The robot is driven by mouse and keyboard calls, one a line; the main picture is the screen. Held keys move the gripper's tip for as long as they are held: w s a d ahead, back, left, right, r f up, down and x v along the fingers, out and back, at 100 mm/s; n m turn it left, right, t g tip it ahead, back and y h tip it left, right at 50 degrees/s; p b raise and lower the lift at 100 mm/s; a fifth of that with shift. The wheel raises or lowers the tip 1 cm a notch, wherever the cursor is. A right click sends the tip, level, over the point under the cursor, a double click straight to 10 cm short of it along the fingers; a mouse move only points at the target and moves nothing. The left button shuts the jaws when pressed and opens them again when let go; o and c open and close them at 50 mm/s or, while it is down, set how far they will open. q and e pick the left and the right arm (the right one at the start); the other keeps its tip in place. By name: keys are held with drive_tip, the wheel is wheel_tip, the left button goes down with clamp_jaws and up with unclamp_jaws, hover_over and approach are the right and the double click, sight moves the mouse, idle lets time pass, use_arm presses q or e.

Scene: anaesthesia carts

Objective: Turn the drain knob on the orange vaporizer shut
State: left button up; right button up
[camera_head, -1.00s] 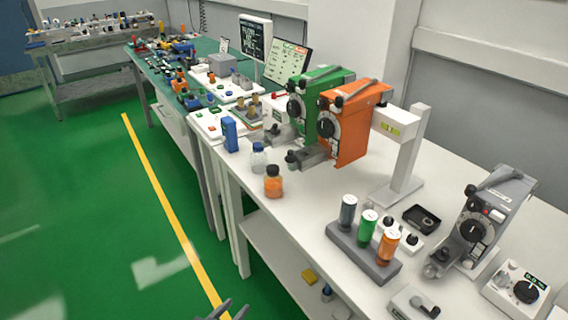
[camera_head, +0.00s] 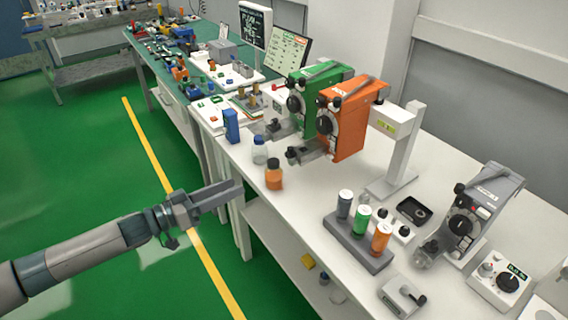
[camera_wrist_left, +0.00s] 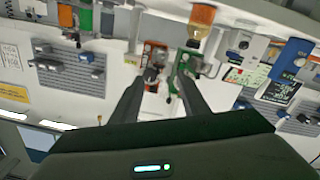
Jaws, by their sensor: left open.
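The orange vaporizer (camera_head: 351,126) stands on the white bench, right of the green vaporizer (camera_head: 318,75). A large black dial is on its front face. A grey block (camera_head: 313,149) juts from its lower front, with a small dark knob (camera_head: 292,154) at its outer end; I cannot tell how far it is turned. My left gripper (camera_head: 238,190) is open and empty, in front of the bench edge, left of and below the orange vaporizer. In the left wrist view its fingers (camera_wrist_left: 158,82) are spread, with the orange vaporizer (camera_wrist_left: 154,54) beyond them. My right gripper is not in view.
An orange bottle (camera_head: 274,176) and a clear blue-capped bottle (camera_head: 260,151) stand near the bench edge before the vaporizers. A white post (camera_head: 402,150) rises to the right. A grey rack (camera_head: 357,241) with three coloured cylinders and a grey vaporizer (camera_head: 482,218) stand nearer.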

use_arm(q)
drive_tip(key=shift+w, duration=0.1)
drive_tip(key=p, duration=0.5)
approach(290, 162)
drive_tip(key=x, duration=0.6)
drive_tip(key=shift+w+d, duration=0.15)
drive_tip(key=shift+w, duration=0.05)
drive_tip(key=shift+x, duration=0.85)
drive_tip(key=shift+f, duration=0.15)
drive_tip(key=shift+c, duration=0.2)
clamp_jaws()
